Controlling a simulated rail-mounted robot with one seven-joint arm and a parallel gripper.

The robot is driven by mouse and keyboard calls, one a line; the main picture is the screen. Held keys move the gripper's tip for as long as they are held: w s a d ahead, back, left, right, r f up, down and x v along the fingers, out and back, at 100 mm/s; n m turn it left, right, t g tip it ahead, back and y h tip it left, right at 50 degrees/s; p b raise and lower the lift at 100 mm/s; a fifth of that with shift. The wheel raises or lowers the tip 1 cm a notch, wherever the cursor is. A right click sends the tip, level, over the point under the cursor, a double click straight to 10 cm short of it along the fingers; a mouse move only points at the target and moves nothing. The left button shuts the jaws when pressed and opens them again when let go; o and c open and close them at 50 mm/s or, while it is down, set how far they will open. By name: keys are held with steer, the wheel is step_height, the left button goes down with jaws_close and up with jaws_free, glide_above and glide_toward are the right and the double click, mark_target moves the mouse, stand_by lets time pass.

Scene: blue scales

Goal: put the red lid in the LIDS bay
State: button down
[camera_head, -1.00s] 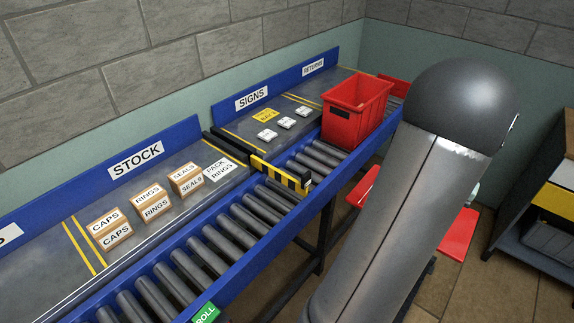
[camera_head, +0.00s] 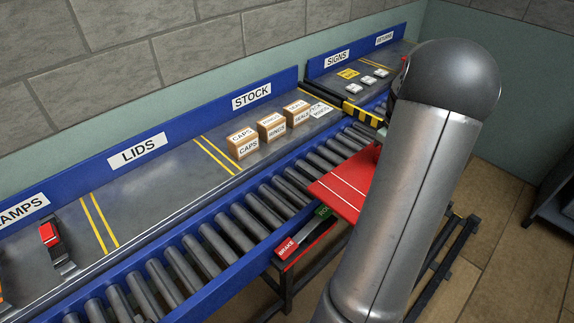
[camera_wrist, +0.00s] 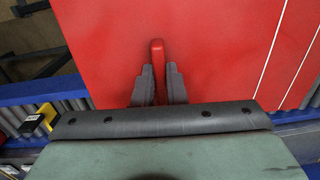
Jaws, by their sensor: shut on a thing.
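The red lid is a flat red panel with thin white lines. In the head view the lid (camera_head: 340,187) juts out left of my arm, above the near side of the roller conveyor. In the wrist view the lid (camera_wrist: 215,50) fills the upper middle. My gripper (camera_wrist: 158,72) is shut on the lid's upright red handle (camera_wrist: 157,58); my arm hides the gripper in the head view. The LIDS bay (camera_head: 165,205) is a bare grey shelf section below its LIDS sign (camera_head: 138,151), between two pairs of yellow lines. It is empty.
The roller conveyor (camera_head: 233,232) runs in front of the shelf behind a blue rail. Labelled boxes (camera_head: 271,126) stand in the STOCK bay to the right. A red-and-black clamp (camera_head: 55,245) lies in the bay to the left. A BRAKE plate (camera_head: 290,246) is on the near rail.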

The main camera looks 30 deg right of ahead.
steer(key=w+a+r+n, duration=0.3)
steer(key=w+a+n, duration=1.9)
steer(key=a, duration=0.2)
steer(key=w+a+r+n, duration=0.1)
steer(key=w+a+n, duration=0.1)
steer(key=a+n, duration=0.7)
steer(key=w+a+r+n, duration=0.1)
steer(key=w+a+n, duration=0.3)
steer(key=a, duration=1)
steer(key=shift+n, duration=0.7)
steer(key=shift+w+a+f+p, duration=0.4)
steer(key=shift+a+f+p, duration=0.1)
steer(key=shift+a+f, duration=1.65)
steer(key=shift+w+a+f+p, duration=0.4)
steer(key=shift+a+f+p, duration=0.15)
steer(key=shift+a+f, duration=1.55)
steer(key=shift+w+a+f+p, duration=0.4)
steer(key=shift+a+f+p, duration=0.1)
steer(key=shift+a+f, duration=1.65)
steer(key=c, duration=1.5)
jaws_free()
